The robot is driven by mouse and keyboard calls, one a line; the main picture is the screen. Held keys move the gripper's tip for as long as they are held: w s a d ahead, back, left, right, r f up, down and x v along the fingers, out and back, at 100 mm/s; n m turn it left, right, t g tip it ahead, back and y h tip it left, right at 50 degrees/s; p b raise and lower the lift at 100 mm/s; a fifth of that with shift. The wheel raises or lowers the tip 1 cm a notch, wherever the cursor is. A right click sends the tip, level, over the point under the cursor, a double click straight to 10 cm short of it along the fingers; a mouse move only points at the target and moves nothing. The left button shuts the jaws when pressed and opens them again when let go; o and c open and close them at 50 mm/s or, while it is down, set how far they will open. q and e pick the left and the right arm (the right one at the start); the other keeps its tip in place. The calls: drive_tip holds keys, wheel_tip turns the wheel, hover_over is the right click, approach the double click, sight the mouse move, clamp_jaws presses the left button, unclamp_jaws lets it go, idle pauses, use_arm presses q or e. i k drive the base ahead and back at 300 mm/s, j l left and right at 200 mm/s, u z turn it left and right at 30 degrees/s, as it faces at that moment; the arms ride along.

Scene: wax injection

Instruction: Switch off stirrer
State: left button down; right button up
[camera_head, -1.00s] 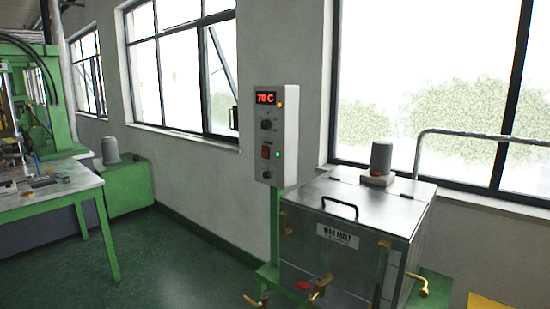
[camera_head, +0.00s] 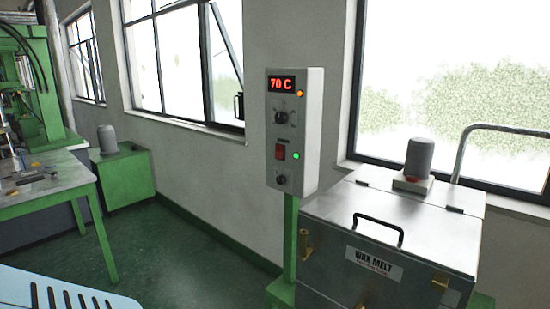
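A white control box (camera_head: 309,130) stands on a green post just left of the wax melt tank. Its display (camera_head: 282,84) reads 70 C in red, with a small orange light beside it. Below are a dark knob (camera_head: 281,117), a red rocker switch (camera_head: 280,152) with a lit green light (camera_head: 296,156) beside it, and a lower small knob (camera_head: 280,180). A grey motor (camera_head: 418,158) sits on the lid of the metal wax melt tank (camera_head: 340,207). Neither gripper shows.
A green worktable (camera_head: 60,192) with tools and a green machine (camera_head: 38,105) stand at the left. A green cabinet (camera_head: 125,185) stands by the wall. A metal rail (camera_head: 466,140) rises behind the tank. Green floor (camera_head: 190,255) is clear in the middle.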

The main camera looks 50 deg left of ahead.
sight(280, 152)
drive_tip(key=i+j, duration=0.2)
drive_tip(key=j, duration=0.2)
drive_tip(key=i+j, duration=0.15)
drive_tip(key=j, duration=0.25)
drive_tip(key=i+j, duration=0.2)
drive_tip(key=j, duration=0.2)
